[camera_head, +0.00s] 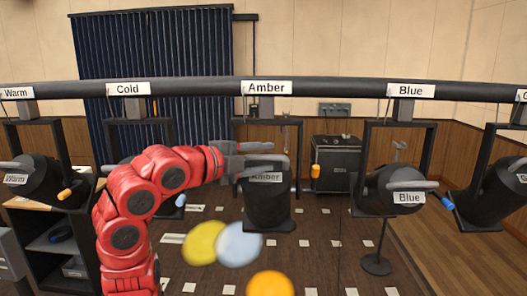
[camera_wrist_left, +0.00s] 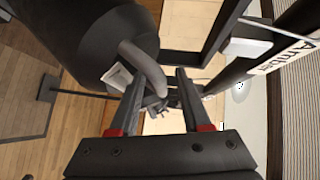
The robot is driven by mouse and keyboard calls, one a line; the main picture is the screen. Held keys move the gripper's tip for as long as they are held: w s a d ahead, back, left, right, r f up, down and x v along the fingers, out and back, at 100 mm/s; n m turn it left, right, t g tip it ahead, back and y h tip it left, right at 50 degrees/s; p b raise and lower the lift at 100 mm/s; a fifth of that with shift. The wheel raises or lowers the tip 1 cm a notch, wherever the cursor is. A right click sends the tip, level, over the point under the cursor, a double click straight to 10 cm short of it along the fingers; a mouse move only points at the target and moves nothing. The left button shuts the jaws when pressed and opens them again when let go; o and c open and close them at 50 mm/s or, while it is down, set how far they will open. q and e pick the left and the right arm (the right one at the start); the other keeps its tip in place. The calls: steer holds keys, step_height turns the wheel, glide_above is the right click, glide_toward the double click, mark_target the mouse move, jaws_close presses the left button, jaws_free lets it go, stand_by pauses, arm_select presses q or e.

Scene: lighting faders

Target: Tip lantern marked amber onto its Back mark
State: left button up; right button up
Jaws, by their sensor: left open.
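The amber lantern (camera_head: 267,208) is a black cylinder hanging in a yoke under the bar, below an "Amber" sign (camera_head: 267,88). Its own "Amber" label (camera_head: 266,177) shows just below my gripper, partly covered. My left gripper (camera_head: 278,153) is open at the lantern's upper end. In the left wrist view, the black lantern body (camera_wrist_left: 95,35) is at upper left. Its curved grey handle (camera_wrist_left: 146,68) reaches between the open fingers (camera_wrist_left: 160,80); I cannot tell whether they touch it. No Back mark can be read. My right gripper is not in view.
Other lanterns hang from the same black bar (camera_head: 190,91): Warm (camera_head: 35,190) and Blue (camera_head: 390,200), with Cold mostly behind my left arm. Yoke frames stand close to either side. Yellow, pale blue and orange light discs show below. A black case (camera_head: 337,165) stands behind.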

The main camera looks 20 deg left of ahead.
arm_select(q)
steer(key=shift+w+d, duration=0.1)
steer(key=shift+w, duration=0.05)
steer(key=c, duration=0.7)
jaws_close()
steer(key=shift+f, duration=0.15)
stand_by(0.6)
